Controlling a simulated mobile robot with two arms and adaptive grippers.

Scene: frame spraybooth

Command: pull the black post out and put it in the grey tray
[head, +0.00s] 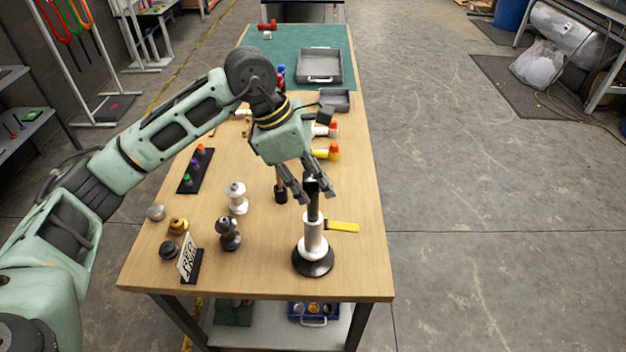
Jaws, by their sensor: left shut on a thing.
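The black post (313,207) stands upright. Its lower part is hidden inside a white cylinder (314,234) on a round black base (313,262) near the table's front right. My left gripper (312,190) points down and is shut on the upper part of the black post. A large grey tray (341,68) with a handle lies on the green mat at the far end and looks empty. My right gripper is not in view.
A smaller grey bin (335,98) sits nearer than the tray. Orange-capped tubes (326,153) lie at the right edge. A yellow strip (342,227) is beside the white cylinder. A white spool-like part (237,198) and a dark one (229,235) stand to the left.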

